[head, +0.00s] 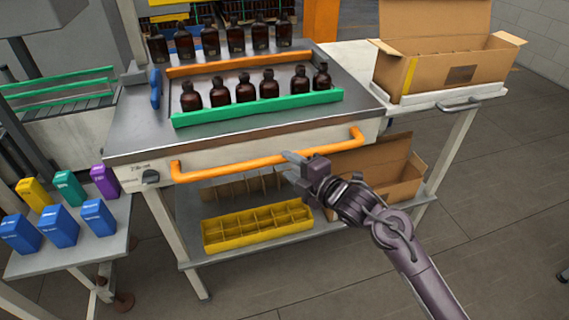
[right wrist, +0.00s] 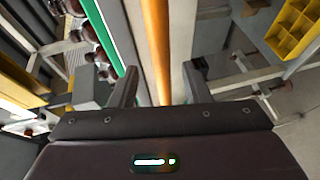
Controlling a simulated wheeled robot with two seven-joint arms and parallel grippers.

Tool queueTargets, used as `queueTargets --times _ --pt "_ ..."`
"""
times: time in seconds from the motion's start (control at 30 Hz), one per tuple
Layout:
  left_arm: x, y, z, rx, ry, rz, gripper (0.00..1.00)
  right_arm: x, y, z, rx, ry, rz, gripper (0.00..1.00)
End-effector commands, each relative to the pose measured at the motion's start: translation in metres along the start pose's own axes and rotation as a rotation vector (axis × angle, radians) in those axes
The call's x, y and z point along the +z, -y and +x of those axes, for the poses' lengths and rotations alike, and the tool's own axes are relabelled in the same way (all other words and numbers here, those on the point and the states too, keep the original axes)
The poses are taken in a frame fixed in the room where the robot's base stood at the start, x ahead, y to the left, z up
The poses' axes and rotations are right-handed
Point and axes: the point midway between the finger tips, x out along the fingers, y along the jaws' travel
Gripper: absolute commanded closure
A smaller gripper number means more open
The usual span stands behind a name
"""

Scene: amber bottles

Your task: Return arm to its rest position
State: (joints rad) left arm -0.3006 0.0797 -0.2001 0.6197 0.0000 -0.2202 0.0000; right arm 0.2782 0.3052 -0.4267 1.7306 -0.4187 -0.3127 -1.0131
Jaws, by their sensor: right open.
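My right gripper (head: 293,168) is in front of the metal workbench, near the orange handle bar (head: 240,163). In the right wrist view my right gripper (right wrist: 160,82) has its two fingers apart. The orange bar (right wrist: 157,40) passes through the view between the fingers; I cannot tell whether they touch it. No object is held. My right arm (head: 400,245) comes in from the lower right. My left gripper is not in view.
Amber bottles (head: 245,87) stand in rows on the workbench (head: 140,130), behind a green rail (head: 255,106). An open cardboard box (head: 430,75) stands on the right side table. A yellow divided crate (head: 255,228) sits on the lower shelf. Blue boxes (head: 60,227) stand at left. Floor at right is clear.

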Motion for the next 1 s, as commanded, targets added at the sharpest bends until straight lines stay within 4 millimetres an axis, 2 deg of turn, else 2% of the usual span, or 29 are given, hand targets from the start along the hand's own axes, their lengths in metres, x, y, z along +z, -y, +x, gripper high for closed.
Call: queueTargets --times 0.47,0.57,0.63,0.67,0.77,0.9,1.0 --pt "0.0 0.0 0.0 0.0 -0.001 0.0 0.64 0.0 0.001 -0.002 -0.002 0.001 0.003 0.57" --pt "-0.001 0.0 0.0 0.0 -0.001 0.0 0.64 0.0 0.007 -0.007 -0.022 0.028 0.056 0.57" --pt "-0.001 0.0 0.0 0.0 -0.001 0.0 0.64 0.0 0.021 -0.018 -0.062 0.085 0.161 0.57" --pt "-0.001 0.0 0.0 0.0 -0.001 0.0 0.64 0.001 0.028 -0.026 -0.085 0.12 0.223 0.57" --pt "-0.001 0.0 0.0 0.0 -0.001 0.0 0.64 0.005 0.062 -0.065 -0.18 0.29 0.507 0.57" --pt "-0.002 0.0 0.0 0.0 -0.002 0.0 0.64 0.007 0.106 -0.136 -0.292 0.568 0.913 0.57" --pt "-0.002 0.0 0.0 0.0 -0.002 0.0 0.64 0.004 0.127 -0.176 -0.339 0.72 1.108 0.57"
